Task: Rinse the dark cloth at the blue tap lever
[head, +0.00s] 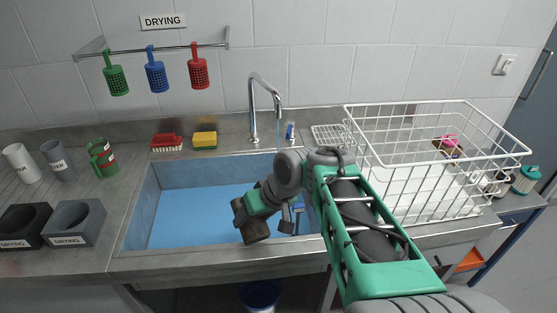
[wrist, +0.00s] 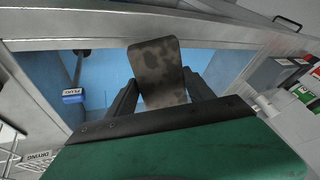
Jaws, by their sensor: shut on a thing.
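The dark cloth (head: 254,229), brown with darker blotches, is held in my gripper (head: 246,214) over the front part of the blue sink basin (head: 195,205). In the wrist view the cloth (wrist: 156,65) stands up flat between the two fingers of my gripper (wrist: 162,93), which are shut on it. The chrome tap (head: 254,105) rises behind the basin, and a thin pale streak like running water drops from its spout. The blue tap lever (head: 290,131) is just right of the tap. The cloth is in front of the streak and apart from it.
A white wire basket (head: 420,150) stands right of the sink, close to my arm. A red brush (head: 166,142) and yellow sponge (head: 205,139) lie behind the basin. A green mug (head: 102,158) and grey holders (head: 75,222) stand left. A blue plug tag (wrist: 72,94) is in the basin.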

